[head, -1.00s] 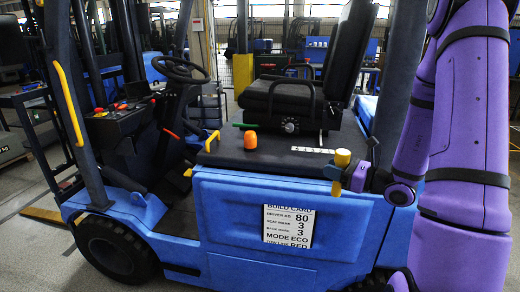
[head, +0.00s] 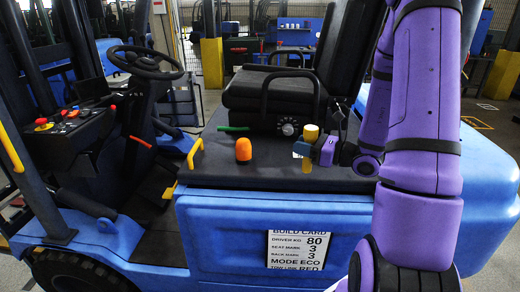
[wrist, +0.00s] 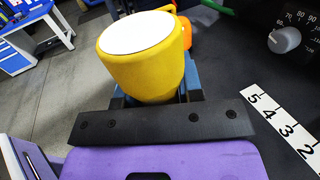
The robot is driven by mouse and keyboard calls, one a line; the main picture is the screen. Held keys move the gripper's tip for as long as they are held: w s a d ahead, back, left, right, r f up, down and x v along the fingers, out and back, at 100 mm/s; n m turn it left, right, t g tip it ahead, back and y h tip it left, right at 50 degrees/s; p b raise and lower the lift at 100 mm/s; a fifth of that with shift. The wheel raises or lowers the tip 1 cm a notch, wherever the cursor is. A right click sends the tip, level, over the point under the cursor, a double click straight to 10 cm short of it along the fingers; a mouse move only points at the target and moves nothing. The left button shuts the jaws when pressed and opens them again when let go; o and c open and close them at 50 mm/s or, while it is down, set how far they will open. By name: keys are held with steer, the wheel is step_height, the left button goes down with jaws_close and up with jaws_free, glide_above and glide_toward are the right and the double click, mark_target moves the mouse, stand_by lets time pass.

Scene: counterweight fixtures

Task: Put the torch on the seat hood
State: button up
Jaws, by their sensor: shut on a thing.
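The torch (head: 311,132) is yellow and upright in my gripper (head: 303,149), which is shut around its middle. In the wrist view the torch (wrist: 145,55) shows its round white end face, between the dark fingers. The seat hood (head: 215,168) is the flat black top of the blue body, below the seat. My gripper and the torch are over the right part of the hood near its front edge. I cannot tell whether the torch's lower end touches the hood.
An orange rounded piece (head: 243,150) and a green bar (head: 233,128) are on the hood left of the torch. The seat (head: 270,92) stands behind. A numbered white strip (wrist: 285,133) lies beside my gripper. The hood's front left is clear.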

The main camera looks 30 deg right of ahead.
steer(key=shift+w+a+f, duration=0.1)
steer(key=shift+w+f, duration=0.7)
steer(key=shift+w, duration=1.7)
steer(key=shift+w+a+f, duration=0.1)
steer(key=shift+w+f, duration=0.75)
steer(key=shift+w, duration=1.6)
steer(key=shift+w+a+f, duration=0.1)
steer(key=shift+w+f, duration=0.7)
steer(key=shift+w, duration=1.7)
steer(key=shift+f, duration=0.2)
steer(key=o, duration=1)
